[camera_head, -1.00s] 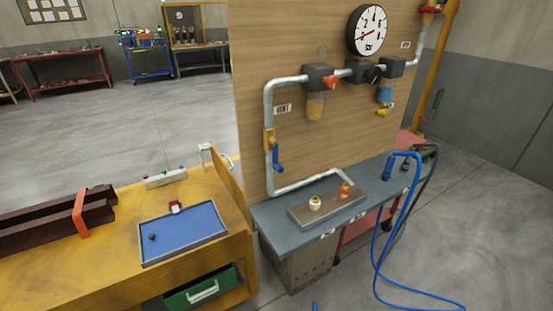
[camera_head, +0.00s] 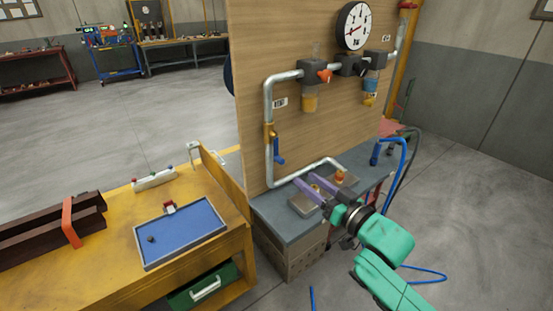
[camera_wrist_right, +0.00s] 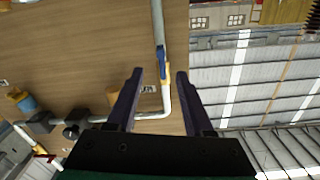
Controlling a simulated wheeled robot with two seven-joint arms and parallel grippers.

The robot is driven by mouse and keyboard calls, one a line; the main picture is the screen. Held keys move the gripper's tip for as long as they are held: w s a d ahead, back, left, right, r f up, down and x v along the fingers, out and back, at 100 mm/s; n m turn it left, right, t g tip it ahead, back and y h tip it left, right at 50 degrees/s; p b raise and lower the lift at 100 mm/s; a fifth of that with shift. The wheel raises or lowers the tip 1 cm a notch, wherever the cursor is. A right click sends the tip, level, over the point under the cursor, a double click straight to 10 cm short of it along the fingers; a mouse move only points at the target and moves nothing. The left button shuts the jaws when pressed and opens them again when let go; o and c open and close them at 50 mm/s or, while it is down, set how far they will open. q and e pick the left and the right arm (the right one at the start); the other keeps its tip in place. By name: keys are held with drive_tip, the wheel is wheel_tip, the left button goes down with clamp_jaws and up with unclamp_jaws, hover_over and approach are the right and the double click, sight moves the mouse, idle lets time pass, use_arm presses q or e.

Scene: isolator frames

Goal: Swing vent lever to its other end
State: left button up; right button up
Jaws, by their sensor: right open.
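The vent lever is a blue handle (camera_head: 279,153) on a brass-yellow valve (camera_head: 268,132) in the vertical grey pipe at the board's left side. It points down, close beside the pipe. A VENT label (camera_head: 280,102) is above it. My right gripper (camera_head: 305,180) is open and empty, over the grey bench, lower right of the lever and apart from it. In the right wrist view, the picture is turned over; the lever (camera_wrist_right: 161,62) and valve (camera_wrist_right: 167,78) show between the two fingers (camera_wrist_right: 160,73), farther off. My left gripper is not in view.
The wooden board (camera_head: 330,130) carries pipes, a gauge (camera_head: 355,26), an orange knob (camera_head: 323,76) and filter bowls. Below the gripper, a metal plate (camera_head: 300,205) with fittings lies on the bench. A yellow table (camera_head: 110,245) with a blue tray (camera_head: 180,232) stands left.

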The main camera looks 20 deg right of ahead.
sight(279, 157)
drive_tip(key=p+x, duration=0.2)
drive_tip(key=x, duration=1)
drive_tip(key=shift+c, duration=0.4)
clamp_jaws()
idle(0.5)
